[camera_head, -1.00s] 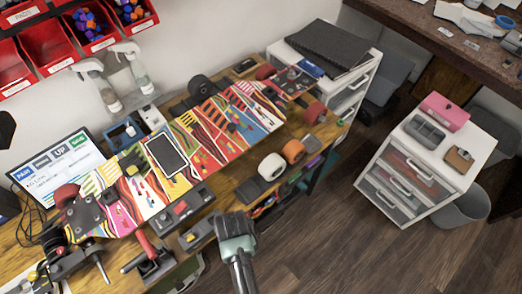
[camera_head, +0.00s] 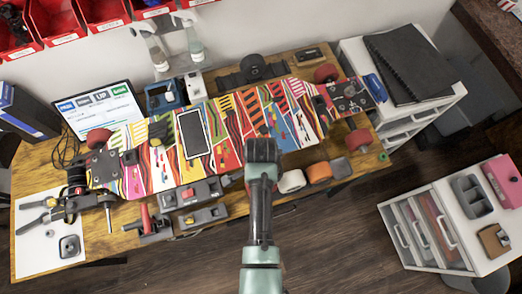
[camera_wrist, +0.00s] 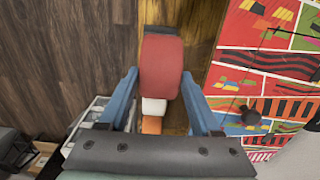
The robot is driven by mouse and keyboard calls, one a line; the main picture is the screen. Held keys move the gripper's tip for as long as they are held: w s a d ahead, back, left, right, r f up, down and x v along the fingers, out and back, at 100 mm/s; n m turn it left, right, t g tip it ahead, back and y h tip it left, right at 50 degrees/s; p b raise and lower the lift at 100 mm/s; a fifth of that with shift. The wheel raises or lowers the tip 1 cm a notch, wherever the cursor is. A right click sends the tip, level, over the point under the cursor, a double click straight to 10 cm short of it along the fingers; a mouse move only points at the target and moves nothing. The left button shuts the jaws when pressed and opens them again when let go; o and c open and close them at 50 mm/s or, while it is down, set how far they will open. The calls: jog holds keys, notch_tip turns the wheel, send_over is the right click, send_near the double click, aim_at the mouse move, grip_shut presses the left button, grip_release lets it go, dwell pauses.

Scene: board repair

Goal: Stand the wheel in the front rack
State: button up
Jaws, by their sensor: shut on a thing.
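My gripper (camera_head: 263,152) is over the front edge of the colourful skateboard deck, just left of the front rack. In the wrist view my gripper (camera_wrist: 160,82) has its two blue fingers on either side of a red wheel (camera_wrist: 161,62). The head view does not show this wheel, as my gripper hides it. The front rack lies along the table's front edge and holds a white wheel (camera_head: 291,181) and an orange wheel (camera_head: 319,172). The white wheel (camera_wrist: 153,107) and orange wheel (camera_wrist: 151,125) also show beyond the held wheel in the wrist view. My arm hides the rack's left end.
The skateboard deck (camera_head: 222,158) lies along the table with a phone (camera_head: 194,134) on it. Red wheels (camera_head: 357,139) are on its trucks. Grey tool blocks (camera_head: 203,216) stand at the front, left of my arm. A white drawer unit (camera_head: 408,214) stands at right.

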jog(key=shift+s+f+b, duration=0.15)
jog(key=shift+f+b, duration=0.8)
jog(key=shift+b, duration=0.1)
notch_tip(320, 180, down, 4)
jog(key=b, duration=0.3)
jog(key=shift+r+b, duration=0.1)
jog(key=shift+b, duration=0.3)
jog(key=shift+f, duration=0.5)
jog(key=o, duration=1.5)
jog(key=c, duration=0.3)
jog(key=shift+r, duration=0.15)
